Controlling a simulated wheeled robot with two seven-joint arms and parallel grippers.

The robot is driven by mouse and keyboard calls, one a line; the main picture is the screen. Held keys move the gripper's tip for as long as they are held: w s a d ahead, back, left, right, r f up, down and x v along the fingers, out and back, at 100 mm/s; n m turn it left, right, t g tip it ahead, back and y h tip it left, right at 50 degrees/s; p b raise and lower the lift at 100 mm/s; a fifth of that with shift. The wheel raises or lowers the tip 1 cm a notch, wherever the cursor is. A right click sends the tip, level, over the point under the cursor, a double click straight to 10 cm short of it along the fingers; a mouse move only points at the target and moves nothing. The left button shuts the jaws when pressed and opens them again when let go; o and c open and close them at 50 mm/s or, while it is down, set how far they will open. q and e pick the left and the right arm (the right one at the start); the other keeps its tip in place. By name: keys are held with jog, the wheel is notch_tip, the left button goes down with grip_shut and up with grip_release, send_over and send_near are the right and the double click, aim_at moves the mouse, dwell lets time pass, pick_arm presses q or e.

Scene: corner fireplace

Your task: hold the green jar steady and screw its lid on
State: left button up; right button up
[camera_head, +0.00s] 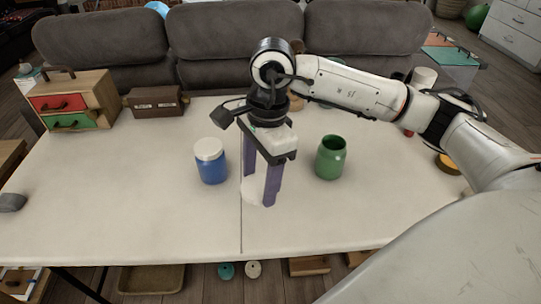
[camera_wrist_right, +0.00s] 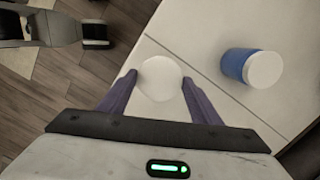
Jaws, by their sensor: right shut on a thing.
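The green jar (camera_head: 330,158) stands upright and open on the white table, right of my right gripper. The white round lid (camera_wrist_right: 160,78) is between the fingertips of my right gripper (camera_wrist_right: 158,90). In the head view the lid (camera_head: 254,190) is partly hidden behind the purple fingers. My right gripper (camera_head: 259,198) points down and is shut on the lid, at or just above the tabletop, apart from the green jar. I cannot tell the exact gap to the table.
A blue jar (camera_head: 211,167) with a white lid stands just left of my right gripper. A small drawer chest (camera_head: 93,92) and a brown box (camera_head: 155,103) stand at the back left. A grey object (camera_head: 12,202) lies at the left edge. The front of the table is clear.

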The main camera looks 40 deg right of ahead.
jog(key=s+a+r+n, duration=0.1)
jog(key=s+n, duration=0.1)
jog(key=n, duration=0.7)
jog(key=s+a+n+g+h, duration=0.1)
jog(key=s+n, duration=0.2)
jog(key=n, duration=0.7)
jog(key=shift+s+a+r+g, duration=0.3)
jog(key=shift+s+r, duration=0.05)
